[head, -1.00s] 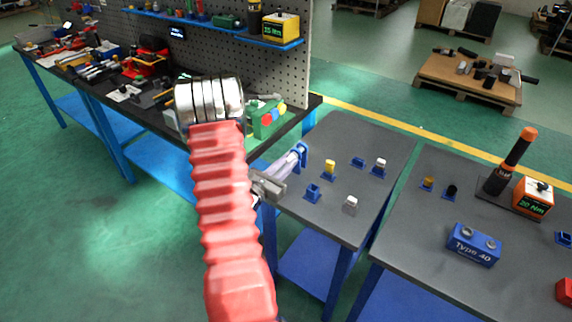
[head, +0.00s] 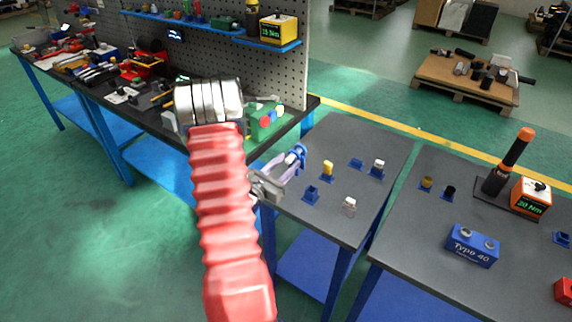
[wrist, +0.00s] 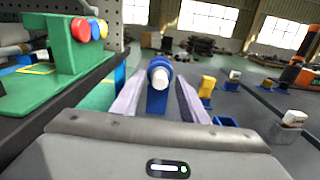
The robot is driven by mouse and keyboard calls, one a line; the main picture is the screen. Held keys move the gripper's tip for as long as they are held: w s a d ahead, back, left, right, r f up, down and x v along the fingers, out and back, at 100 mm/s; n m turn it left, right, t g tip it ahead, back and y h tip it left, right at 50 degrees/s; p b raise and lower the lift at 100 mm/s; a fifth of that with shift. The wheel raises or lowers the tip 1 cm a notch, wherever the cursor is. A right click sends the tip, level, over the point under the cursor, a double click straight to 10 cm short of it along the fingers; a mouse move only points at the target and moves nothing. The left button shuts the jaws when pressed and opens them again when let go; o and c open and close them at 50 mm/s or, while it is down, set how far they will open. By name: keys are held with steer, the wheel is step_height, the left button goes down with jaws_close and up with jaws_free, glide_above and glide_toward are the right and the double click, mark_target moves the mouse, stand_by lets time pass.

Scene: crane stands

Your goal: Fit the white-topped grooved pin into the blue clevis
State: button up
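The blue clevis (head: 299,152) stands upright near the far left corner of the grey table; it shows in the middle of the wrist view (wrist: 157,101). The white-topped pin (wrist: 160,74) sits at the top of the clevis, its pale end facing the wrist camera, with blue around it. How deep it sits and its groove are hidden. My gripper (head: 287,170) is open, its two pale fingers apart. In the wrist view the fingers (wrist: 158,98) stand on either side of the clevis and pin, with visible gaps.
Small blue holders, one looking empty (head: 311,194), one with a yellow piece (head: 328,168) and one with a white piece (head: 378,166), stand on the table to the right. A white piece (head: 349,206) stands nearer. A green fixture (wrist: 75,49) on the workbench is close left.

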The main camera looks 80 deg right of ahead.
steer(key=shift+v, duration=2.5)
steer(key=shift+a, duration=0.1)
steer(key=v, duration=1.3)
steer(key=shift+w+a, duration=0.2)
steer(key=shift+a, duration=0.05)
